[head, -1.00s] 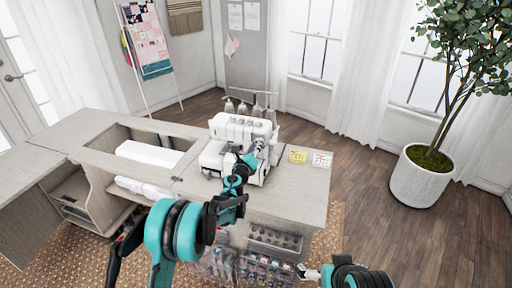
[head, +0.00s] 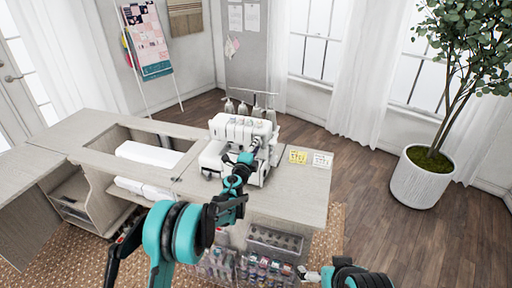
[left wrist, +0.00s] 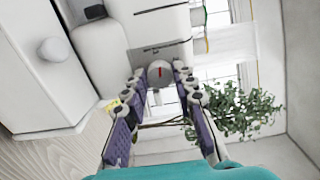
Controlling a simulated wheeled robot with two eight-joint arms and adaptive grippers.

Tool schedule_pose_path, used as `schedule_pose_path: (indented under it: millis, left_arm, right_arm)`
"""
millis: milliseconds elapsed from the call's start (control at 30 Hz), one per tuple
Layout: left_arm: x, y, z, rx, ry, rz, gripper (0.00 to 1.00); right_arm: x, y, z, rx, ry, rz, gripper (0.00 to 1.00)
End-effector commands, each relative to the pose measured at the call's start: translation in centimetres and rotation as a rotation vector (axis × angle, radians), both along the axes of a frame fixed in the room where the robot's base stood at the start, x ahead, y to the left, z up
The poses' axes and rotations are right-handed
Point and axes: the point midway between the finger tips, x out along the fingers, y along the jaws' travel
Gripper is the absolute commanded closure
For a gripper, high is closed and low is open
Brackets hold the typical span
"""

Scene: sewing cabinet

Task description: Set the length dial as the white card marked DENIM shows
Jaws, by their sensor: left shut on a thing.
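The white sewing machine (head: 240,132) stands on the cabinet top. In the left wrist view, a round grey dial (left wrist: 160,73) with a red mark sits on the machine between the fingertips of my left gripper (left wrist: 159,78). The gripper is shut on the dial. In the head view my left gripper (head: 256,146) is at the machine's right side and hides the dial there. The white card (head: 321,160) lies flat on the cabinet top right of the machine; its writing is too small to read. My right gripper (head: 309,273) is low, in front of the cabinet.
A yellow card (head: 298,157) lies beside the white one. Another round knob (left wrist: 53,50) is on the machine at the left of the wrist view. Thread cones stand behind the machine. Clear drawers (head: 262,268) are below the cabinet top. A potted plant (head: 421,178) stands on the floor at right.

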Motion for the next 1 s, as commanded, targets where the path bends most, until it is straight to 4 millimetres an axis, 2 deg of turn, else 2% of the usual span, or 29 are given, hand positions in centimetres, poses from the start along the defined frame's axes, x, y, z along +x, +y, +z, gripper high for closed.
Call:
schedule_pose_path:
  millis: [400,933,967,1000]
  left_arm:
    - [0.01,0.04,-0.04,-0.171,0.056,0.001,1.00]
    - [0.00,0.04,-0.05,-0.194,0.063,0.001,1.00]
    - [0.00,0.04,-0.05,-0.194,0.063,0.001,0.71]
    - [0.00,0.04,-0.05,-0.194,0.063,0.001,0.60]
  right_arm:
    - [0.00,0.00,-0.10,0.000,0.000,0.000,0.00]
    - [0.00,0.00,-0.11,0.000,0.000,0.000,0.00]
    - [0.00,0.00,-0.11,0.000,0.000,0.000,0.00]
    - [0.00,0.00,-0.11,0.000,0.000,0.000,0.00]
